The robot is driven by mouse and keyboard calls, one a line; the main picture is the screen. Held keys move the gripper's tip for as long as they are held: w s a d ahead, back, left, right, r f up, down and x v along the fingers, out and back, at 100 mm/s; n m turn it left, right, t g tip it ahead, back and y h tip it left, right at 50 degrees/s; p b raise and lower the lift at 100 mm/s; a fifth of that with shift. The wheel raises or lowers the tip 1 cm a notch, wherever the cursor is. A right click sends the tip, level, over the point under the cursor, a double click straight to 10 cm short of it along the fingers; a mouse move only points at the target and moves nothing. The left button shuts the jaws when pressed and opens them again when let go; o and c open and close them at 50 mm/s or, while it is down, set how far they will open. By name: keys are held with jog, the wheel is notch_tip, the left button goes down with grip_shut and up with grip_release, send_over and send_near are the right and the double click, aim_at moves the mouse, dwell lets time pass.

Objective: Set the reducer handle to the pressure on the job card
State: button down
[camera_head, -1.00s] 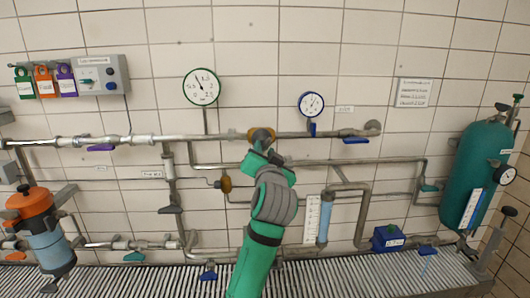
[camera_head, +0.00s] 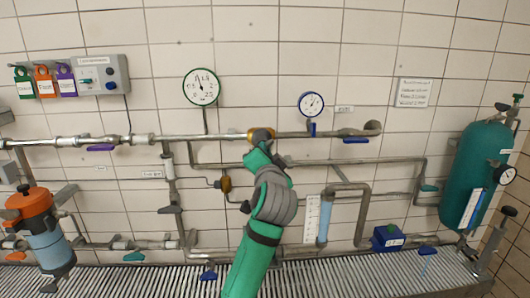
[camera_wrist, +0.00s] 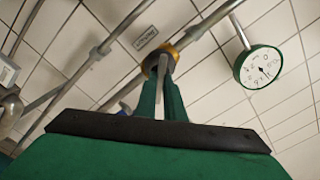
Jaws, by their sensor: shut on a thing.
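The brass reducer (camera_head: 262,134) sits on the upper pipe; its body also shows in the wrist view (camera_wrist: 178,48). Its grey handle (camera_wrist: 161,71) points down between my fingers. My gripper (camera_head: 258,151), green with a grey wrist, reaches up to it from below and is shut on the handle; in the wrist view the fingers (camera_wrist: 163,97) flank it. The green-rimmed gauge (camera_head: 201,87) is up and left of the reducer, its needle pointing up and slightly left. The job card (camera_head: 413,92) is on the wall at right, its text too small to read.
A lower pipe (camera_head: 350,162) runs behind my gripper. A green tank (camera_head: 474,178) stands at right, an orange-topped filter (camera_head: 33,204) at left. Grating (camera_head: 340,275) lies below.

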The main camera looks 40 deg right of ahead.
jog(key=c, duration=1.9)
grip_release()
jog(key=shift+o, duration=0.2)
jog(key=v, duration=1.1)
jog(key=shift+d, duration=0.15)
